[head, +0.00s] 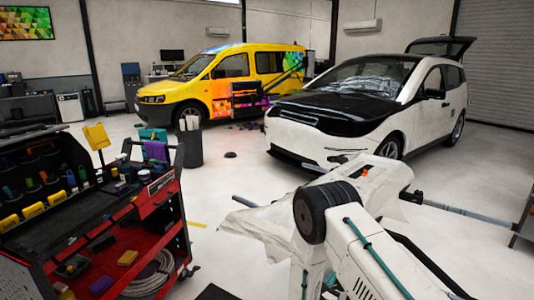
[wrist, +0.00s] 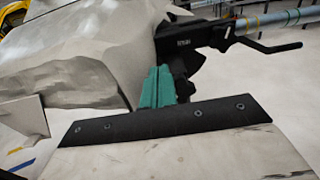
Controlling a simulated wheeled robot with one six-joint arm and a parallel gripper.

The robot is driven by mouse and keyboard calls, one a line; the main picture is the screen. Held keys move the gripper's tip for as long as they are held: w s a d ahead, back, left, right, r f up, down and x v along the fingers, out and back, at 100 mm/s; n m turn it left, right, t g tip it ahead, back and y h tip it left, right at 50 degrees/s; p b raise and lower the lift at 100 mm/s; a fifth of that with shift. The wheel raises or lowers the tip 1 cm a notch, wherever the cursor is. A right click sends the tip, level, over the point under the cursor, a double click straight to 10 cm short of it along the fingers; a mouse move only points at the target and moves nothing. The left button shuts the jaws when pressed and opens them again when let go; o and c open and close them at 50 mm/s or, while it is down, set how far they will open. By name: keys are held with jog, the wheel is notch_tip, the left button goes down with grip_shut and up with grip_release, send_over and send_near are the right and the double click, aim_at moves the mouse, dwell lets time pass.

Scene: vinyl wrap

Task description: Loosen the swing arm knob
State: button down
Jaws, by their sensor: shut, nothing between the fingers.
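My gripper (wrist: 157,86) shows as teal fingers in the wrist view, closed together with nothing between them. Just beyond them is a black bracket (wrist: 195,36) with small white lettering. A thin black crank-like handle (wrist: 270,47) sticks out from it to the right. A grey pole with yellow bands (wrist: 275,19) runs right from the bracket. I cannot make out a distinct swing arm knob; part of the bracket is hidden behind the fingers. The head view shows the pole (head: 470,213) at right, but my arm hides the fingers there.
Pale crumpled sheeting (wrist: 80,55) lies left of the fingers. In the head view, a red tool cart (head: 150,215) stands at left and a dark bin (head: 188,148) behind it. A white car (head: 345,140) and a yellow van (head: 225,85) stand behind. Open floor lies between cart and car.

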jog(key=v, duration=0.5)
jog(key=shift+s+a, duration=0.25)
jog(key=shift+w+d, duration=0.55)
jog(key=shift+d, duration=0.4)
jog(key=shift+w+d, duration=0.5)
jog(key=shift+d, duration=0.45)
jog(key=shift+w+d, duration=0.55)
jog(key=shift+d, duration=0.45)
jog(key=shift+f, duration=0.25)
